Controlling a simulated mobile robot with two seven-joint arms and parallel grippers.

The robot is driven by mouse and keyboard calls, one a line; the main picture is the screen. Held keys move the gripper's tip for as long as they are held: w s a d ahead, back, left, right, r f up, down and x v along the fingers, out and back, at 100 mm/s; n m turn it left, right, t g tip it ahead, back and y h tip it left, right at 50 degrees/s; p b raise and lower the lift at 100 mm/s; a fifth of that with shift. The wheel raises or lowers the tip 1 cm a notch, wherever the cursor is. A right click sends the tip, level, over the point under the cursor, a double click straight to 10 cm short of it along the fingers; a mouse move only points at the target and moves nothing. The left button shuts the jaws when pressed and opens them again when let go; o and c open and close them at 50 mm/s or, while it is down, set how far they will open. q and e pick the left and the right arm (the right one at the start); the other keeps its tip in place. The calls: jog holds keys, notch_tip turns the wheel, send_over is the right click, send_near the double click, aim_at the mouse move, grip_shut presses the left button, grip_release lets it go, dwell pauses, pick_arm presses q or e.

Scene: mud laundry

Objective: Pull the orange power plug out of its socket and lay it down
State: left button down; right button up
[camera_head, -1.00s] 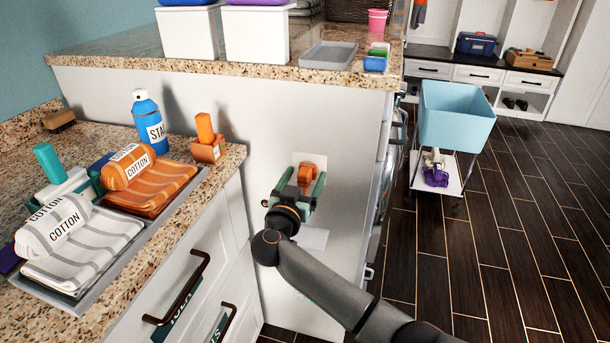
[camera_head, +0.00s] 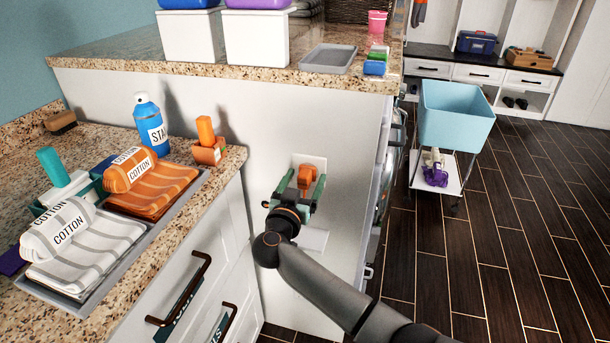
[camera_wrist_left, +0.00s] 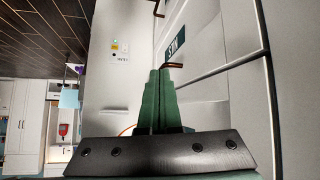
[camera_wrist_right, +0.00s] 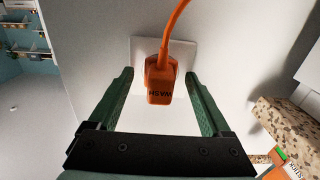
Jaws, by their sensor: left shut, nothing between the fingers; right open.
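The orange power plug (camera_head: 306,174) sits at its white socket plate (camera_head: 318,160) on the white side panel. In the right wrist view the plug (camera_wrist_right: 160,80) carries dark lettering, and its orange cord rises from it. The socket plate (camera_wrist_right: 185,52) is behind it. My right gripper (camera_head: 308,182) is open, with one green finger on each side of the plug. In the right wrist view a gap shows between the plug and each finger of the gripper (camera_wrist_right: 160,80). My left gripper (camera_wrist_left: 160,75) is shut and empty, in front of cabinet fronts; it is not visible in the head view.
A higher granite top (camera_head: 240,68) is above the panel. A blue tub cart (camera_head: 455,115) stands on the open dark floor at right.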

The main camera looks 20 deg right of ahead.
dwell(0.6)
jog(key=shift+p, duration=0.55)
grip_shut()
dwell(0.6)
jog(key=shift+a, duration=0.1)
